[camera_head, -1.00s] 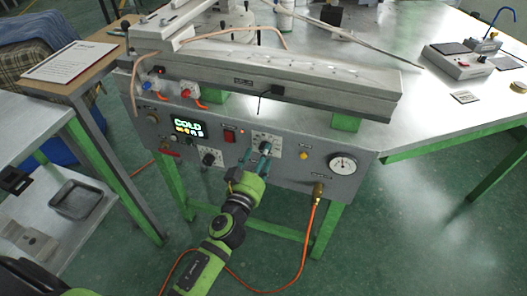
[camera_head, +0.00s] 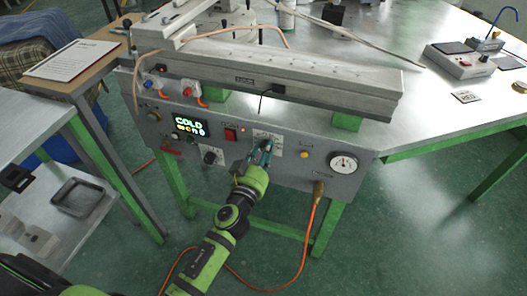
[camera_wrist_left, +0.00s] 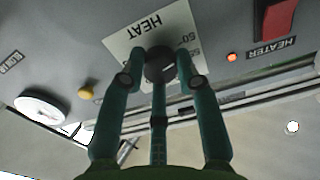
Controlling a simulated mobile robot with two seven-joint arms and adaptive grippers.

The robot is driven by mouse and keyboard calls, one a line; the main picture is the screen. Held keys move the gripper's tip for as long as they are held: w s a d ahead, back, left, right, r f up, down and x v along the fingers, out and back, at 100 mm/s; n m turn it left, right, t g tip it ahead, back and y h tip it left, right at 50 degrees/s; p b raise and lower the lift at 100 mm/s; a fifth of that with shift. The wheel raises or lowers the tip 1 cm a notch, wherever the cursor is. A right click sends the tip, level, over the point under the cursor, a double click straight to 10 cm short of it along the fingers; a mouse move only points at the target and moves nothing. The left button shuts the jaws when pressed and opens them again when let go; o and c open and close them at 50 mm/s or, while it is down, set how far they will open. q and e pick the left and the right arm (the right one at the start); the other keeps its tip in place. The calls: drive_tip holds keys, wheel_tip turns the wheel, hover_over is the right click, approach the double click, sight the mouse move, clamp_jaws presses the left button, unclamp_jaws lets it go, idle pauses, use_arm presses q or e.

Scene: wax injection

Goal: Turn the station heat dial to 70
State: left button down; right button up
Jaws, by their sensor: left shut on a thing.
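The heat dial (camera_wrist_left: 159,65) is a dark round knob on a white plate marked HEAT (camera_wrist_left: 125,42) in the left wrist view. The plate appears upside down there, with a 50° mark partly showing; the knob's pointer is not clear. My left gripper (camera_wrist_left: 159,76) is shut on the dial, its green fingers around the knob. In the head view my left gripper (camera_head: 262,153) reaches the front panel from below and covers most of the dial. The station display (camera_head: 189,127) reads COLD. My right gripper is not in view.
A red heater switch (camera_head: 231,135) and lit orange lamp are left of the dial. A yellow button (camera_head: 305,155) and round gauge (camera_head: 343,163) are to the right. An orange hose (camera_head: 312,220) hangs below the panel.

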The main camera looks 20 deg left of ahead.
use_arm(q)
drive_tip(key=shift+r, duration=0.15)
drive_tip(key=m, duration=2.3)
drive_tip(key=shift+d, duration=0.15)
drive_tip(key=shift+m, duration=0.4)
drive_tip(key=c, duration=0.9)
unclamp_jaws()
drive_tip(key=shift+w, duration=0.1)
